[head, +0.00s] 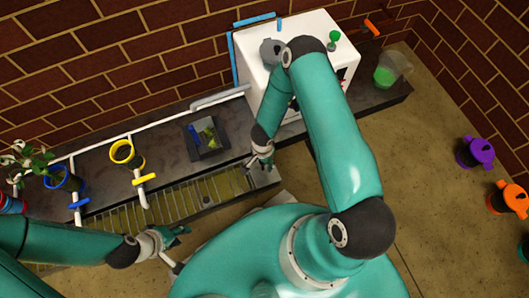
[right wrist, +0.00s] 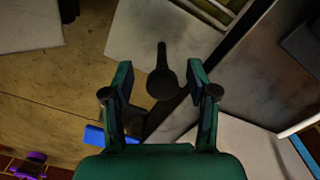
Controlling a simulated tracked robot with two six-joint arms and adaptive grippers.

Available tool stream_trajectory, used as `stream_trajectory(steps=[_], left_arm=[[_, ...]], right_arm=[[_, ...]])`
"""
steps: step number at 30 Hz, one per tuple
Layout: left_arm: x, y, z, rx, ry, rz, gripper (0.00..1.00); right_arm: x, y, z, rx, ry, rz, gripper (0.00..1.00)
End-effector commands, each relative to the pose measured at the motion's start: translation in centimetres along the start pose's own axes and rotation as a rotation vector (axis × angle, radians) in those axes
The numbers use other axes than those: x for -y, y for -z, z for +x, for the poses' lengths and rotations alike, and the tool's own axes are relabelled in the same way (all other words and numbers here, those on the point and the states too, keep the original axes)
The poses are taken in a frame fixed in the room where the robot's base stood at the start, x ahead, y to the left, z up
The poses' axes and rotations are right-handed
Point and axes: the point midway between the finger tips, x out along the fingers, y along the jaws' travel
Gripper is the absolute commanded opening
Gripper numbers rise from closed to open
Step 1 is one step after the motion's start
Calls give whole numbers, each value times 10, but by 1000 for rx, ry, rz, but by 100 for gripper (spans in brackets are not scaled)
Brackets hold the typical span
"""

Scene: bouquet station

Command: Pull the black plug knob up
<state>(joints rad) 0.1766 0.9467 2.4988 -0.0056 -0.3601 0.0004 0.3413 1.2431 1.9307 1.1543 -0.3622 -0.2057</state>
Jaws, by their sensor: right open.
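The black plug knob (right wrist: 161,84) shows in the right wrist view as a dark round knob with a thin stem. It appears between the fingertips of my right gripper (right wrist: 160,76), with a gap on each side. That gripper is open and empty. In the head view my right gripper (head: 263,160) hangs at the right end of the grated trough (head: 180,202). I cannot make out the knob there. My left gripper (head: 178,236) is in front of the trough, at lower left, and looks open and empty.
A white box machine (head: 262,89) stands behind my right arm. A dark tray (head: 209,150) and yellow ring holder (head: 124,155) lie along the counter behind the trough. A cup of green liquid (head: 388,72) is at the far right. Purple (head: 474,152) and orange (head: 508,199) containers stand right.

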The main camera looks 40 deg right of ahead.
Motion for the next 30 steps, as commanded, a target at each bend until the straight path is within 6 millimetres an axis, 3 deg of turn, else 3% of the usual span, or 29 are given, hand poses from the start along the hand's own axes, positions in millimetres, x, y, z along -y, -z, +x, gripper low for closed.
stream_trajectory(steps=[18,30], left_arm=[[-27,0,-74,0,0,0,40],[-28,0,-77,0,0,0,40]], right_arm=[[1,0,-86,0,2,-1,58],[1,0,-90,0,2,-1,58]])
